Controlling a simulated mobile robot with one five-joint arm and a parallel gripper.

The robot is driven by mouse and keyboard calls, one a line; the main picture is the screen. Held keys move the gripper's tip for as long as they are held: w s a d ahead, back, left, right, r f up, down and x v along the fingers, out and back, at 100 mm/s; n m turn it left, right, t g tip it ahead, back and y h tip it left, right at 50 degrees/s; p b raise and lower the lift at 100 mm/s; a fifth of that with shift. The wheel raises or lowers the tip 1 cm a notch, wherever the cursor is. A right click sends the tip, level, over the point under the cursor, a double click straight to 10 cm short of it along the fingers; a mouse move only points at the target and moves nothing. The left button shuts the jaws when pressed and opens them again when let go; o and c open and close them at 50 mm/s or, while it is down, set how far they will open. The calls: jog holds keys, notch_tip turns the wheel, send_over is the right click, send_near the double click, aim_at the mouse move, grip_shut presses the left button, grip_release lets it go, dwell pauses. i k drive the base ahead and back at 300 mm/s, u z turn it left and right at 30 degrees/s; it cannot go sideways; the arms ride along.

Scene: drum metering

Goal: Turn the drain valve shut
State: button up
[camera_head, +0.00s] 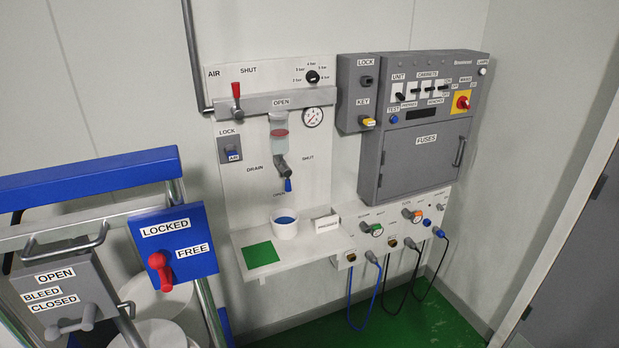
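The drain valve (282,166) is a grey fitting under the clear bowl (278,128) on the white wall panel, in the head view. Its blue-tipped lever (288,184) points down, beside the lower OPEN label (279,194). The SHUT label (308,158) is to the right of the valve and the DRAIN label (255,169) to its left. A red disc shows inside the bowl. A white cup (285,231) with blue inside stands on the shelf below the valve. My gripper is not in view.
A red-handled air lever (237,100) and a gauge (312,117) flank the bowl. A green mat (260,254) lies on the shelf (300,251). A grey fuse cabinet (421,150) is right. A blue-railed frame (90,178) with a red-handled lock box (174,241) stands left, nearer.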

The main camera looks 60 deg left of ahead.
aim_at(284, 168)
jog(key=i, duration=1.7)
jog(key=u, duration=4.45)
